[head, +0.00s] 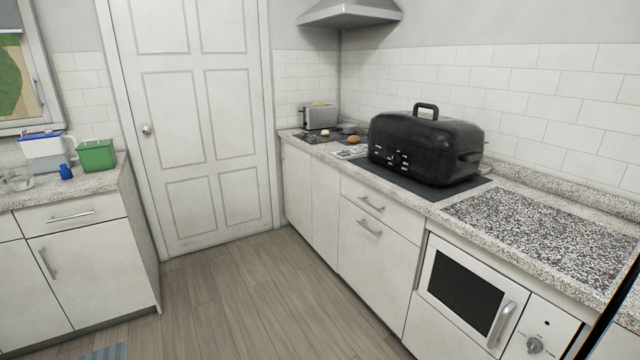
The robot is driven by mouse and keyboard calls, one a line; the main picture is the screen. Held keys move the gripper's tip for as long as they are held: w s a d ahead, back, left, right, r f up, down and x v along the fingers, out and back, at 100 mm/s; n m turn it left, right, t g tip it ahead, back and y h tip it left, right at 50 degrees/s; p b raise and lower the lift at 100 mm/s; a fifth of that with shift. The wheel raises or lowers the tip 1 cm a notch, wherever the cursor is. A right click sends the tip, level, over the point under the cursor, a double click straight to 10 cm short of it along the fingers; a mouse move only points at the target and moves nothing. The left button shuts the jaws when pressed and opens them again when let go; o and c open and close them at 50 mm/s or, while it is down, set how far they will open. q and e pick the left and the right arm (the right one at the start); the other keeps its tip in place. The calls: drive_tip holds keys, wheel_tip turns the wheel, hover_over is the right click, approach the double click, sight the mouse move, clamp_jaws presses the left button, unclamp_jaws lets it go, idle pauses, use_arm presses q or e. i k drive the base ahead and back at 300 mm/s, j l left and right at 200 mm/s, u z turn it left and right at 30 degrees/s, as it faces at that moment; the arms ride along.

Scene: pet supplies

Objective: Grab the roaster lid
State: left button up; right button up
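A large black roaster (418,160) stands on the dark hob area of the right-hand counter. Its black roaster lid (428,127) sits on top, with an upright loop handle (425,110) at the middle of the lid. Small white markings and knobs show on the roaster's front. Neither of my grippers is in the head view. The far side of the roaster is hidden.
A toaster (320,116) and small food items stand at the counter's far end. A speckled board (540,236) lies nearer, above a white microwave (465,290). A green container (96,155) stands on the left counter (70,187). The wooden floor (240,295) between the counters is clear.

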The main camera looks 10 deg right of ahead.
sight(433, 131)
drive_tip(key=i+z, duration=0.2)
drive_tip(key=i, duration=0.3)
drive_tip(key=i+j+z, duration=0.2)
drive_tip(key=i, duration=0.3)
drive_tip(key=i+j+z, duration=0.15)
drive_tip(key=i, duration=0.35)
